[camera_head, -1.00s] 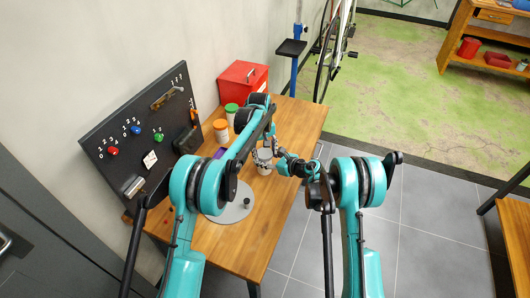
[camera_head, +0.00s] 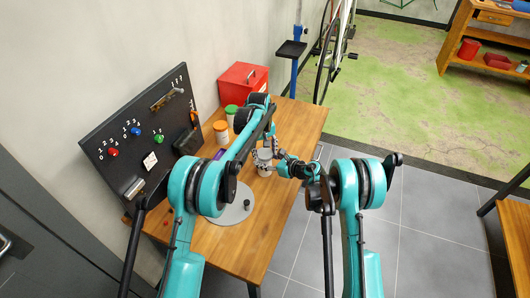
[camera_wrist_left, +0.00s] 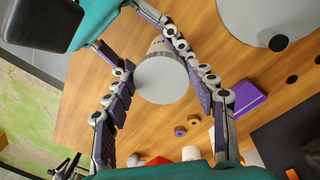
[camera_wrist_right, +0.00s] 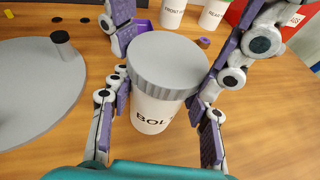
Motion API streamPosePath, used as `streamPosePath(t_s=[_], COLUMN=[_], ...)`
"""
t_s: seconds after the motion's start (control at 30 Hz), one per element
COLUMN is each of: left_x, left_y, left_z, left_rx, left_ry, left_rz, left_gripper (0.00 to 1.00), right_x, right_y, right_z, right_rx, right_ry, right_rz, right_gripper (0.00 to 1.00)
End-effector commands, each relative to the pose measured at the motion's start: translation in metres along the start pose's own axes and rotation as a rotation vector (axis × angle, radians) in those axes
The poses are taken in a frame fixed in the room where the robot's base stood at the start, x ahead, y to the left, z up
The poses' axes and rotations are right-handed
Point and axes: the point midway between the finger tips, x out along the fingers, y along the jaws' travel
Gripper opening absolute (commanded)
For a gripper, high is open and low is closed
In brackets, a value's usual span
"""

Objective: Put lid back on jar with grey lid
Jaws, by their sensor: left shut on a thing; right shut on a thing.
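The white jar (camera_wrist_right: 155,112) with dark lettering stands upright on the wooden table. The grey ribbed lid (camera_wrist_right: 163,62) sits on its mouth and looks about level; I cannot tell whether it is fully seated. In the left wrist view the lid (camera_wrist_left: 161,79) hides most of the jar (camera_wrist_left: 160,47). My left gripper (camera_wrist_left: 155,68) is shut on the lid from above. My right gripper (camera_wrist_right: 160,97) is shut around the jar body, below the lid. In the head view the jar (camera_head: 264,165) is partly hidden by my grippers.
A round grey plate (camera_wrist_right: 35,90) with a dark knob lies beside the jar. Other white jars (camera_head: 221,132), a purple item (camera_wrist_left: 246,98) and a red box (camera_head: 243,86) are nearby. A dark tool board (camera_head: 140,135) stands along the wall. The table's front is clear.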

Motion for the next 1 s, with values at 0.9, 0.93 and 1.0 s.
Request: streamPosePath(t_s=[0.9, 0.93, 1.0], left_x=[0.014, 0.014, 0.016], left_y=[-0.001, -0.001, -0.002], left_z=[0.001, 0.001, 0.001], left_rx=[0.002, 0.002, 0.002], left_ry=[-0.002, -0.002, -0.002], left_rz=[-0.002, -0.002, -0.003], left_gripper=[0.27, 0.27, 0.27], right_x=[0.000, 0.000, 0.000], right_y=[0.000, 0.000, 0.000], right_z=[0.000, 0.000, 0.001], right_rx=[0.000, 0.000, 0.000], right_ry=[-0.001, -0.001, -0.001], right_rz=[0.000, 0.000, 0.000], right_gripper=[0.00, 0.00, 0.00])
